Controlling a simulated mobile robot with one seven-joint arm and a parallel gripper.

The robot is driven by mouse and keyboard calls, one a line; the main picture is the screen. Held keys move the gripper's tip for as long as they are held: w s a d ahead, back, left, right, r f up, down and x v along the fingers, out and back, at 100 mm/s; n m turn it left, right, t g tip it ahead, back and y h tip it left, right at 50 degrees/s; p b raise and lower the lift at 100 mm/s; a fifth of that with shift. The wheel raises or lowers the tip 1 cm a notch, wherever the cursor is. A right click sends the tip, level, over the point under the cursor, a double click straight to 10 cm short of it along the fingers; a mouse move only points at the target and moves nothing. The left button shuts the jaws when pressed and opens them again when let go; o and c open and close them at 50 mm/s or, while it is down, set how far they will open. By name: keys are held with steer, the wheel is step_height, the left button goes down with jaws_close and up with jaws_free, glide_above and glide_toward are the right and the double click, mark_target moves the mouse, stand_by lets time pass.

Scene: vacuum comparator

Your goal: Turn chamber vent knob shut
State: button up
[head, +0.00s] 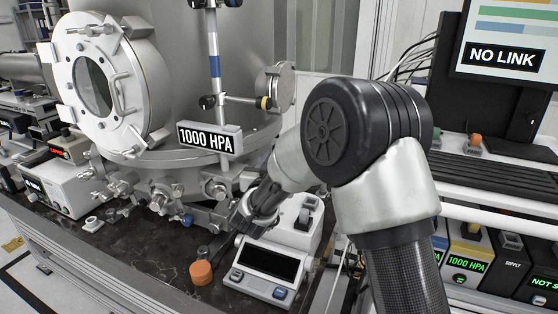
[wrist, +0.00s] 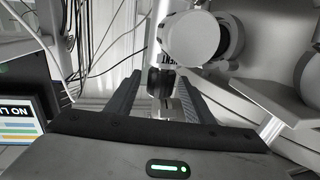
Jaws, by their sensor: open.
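My gripper (head: 243,220) is low in front of the large metal chamber (head: 185,75), above the dark bench top. In the wrist view its two dark ridged fingers (wrist: 160,80) are open and spread apart. A small black and grey knob-like part (wrist: 160,84) shows between them, below a partly hidden label that seems to end in "NT". This may be the chamber vent knob. I cannot tell whether the fingers touch it or how far it is turned. In the head view my arm and gripper hide this spot.
A "1000 HPA" sign (head: 208,139) stands above the chamber's lower fittings. A white display box (head: 263,269) and an orange knob (head: 201,273) sit close to my gripper. A blue knob (head: 187,220) is to its left. A monitor (head: 508,45) reads "NO LINK".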

steer(key=shift+s, duration=0.1)
steer(key=s+a, duration=0.3)
steer(key=s, duration=1.4)
